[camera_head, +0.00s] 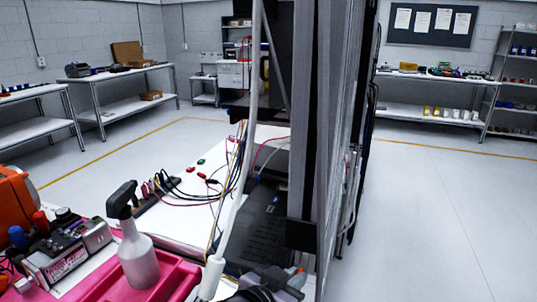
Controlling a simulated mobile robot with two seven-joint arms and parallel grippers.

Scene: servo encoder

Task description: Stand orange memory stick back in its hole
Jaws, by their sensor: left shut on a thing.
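My left gripper (284,277) is at the bottom edge of the head view, right of the pink tray, and only partly in view. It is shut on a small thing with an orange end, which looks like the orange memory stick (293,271). The rest of the stick is hidden by the dark fingers. I cannot make out its hole from here. My right gripper is not in view.
A pink tray (183,277) holds a white spray bottle (138,258). A device with blue and red knobs (68,254) stands left of it. Cables and a black keyboard-like panel (250,228) lie on the white table (185,222). A tall dark frame (303,120) rises beside it. Open floor lies right.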

